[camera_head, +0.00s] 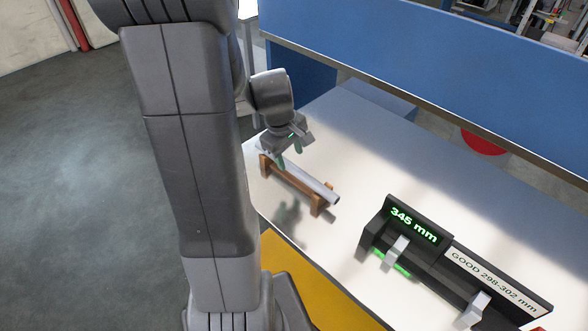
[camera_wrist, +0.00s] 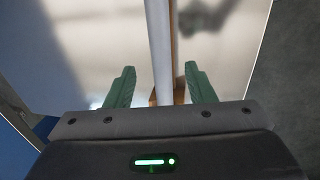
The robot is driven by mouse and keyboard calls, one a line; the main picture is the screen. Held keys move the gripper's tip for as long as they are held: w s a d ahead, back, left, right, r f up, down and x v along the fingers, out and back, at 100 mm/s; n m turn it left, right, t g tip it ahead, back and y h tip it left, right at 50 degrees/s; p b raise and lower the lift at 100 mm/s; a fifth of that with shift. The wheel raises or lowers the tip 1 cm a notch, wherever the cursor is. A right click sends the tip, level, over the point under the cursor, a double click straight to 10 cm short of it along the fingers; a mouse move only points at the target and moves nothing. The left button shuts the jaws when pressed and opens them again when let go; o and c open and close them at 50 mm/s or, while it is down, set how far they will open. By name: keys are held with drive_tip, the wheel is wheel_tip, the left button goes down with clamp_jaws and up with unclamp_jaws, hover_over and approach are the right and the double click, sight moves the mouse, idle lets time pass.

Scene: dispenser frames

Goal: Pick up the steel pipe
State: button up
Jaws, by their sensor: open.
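The steel pipe (camera_head: 312,181) is a grey tube lying on a wooden cradle (camera_head: 291,187) with raised ends, on the white table. In the wrist view the pipe (camera_wrist: 159,50) runs lengthwise between the two green fingers. My gripper (camera_head: 290,146) is open above the far-left end of the pipe, and it also shows in the wrist view (camera_wrist: 160,80) with one finger on each side of the pipe. Neither finger visibly touches it. The far-left end of the pipe is partly hidden by the gripper.
A black gauge (camera_head: 455,270) stands at the right on the table, with a green display reading 345 mm and a label reading GOOD 298-302 mm. A blue panel (camera_head: 430,60) runs along the back. A yellow strip (camera_head: 300,275) lies at the front. White table around the cradle is clear.

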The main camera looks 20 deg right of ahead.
sight(291, 165)
drive_tip(key=shift+w+d+f, duration=0.15)
drive_tip(key=shift+f, duration=0.95)
drive_tip(key=shift+w+d+f, duration=0.1)
drive_tip(key=shift+d+f, duration=0.05)
drive_tip(key=shift+f, duration=0.9)
drive_tip(key=shift+c, duration=0.4)
clamp_jaws()
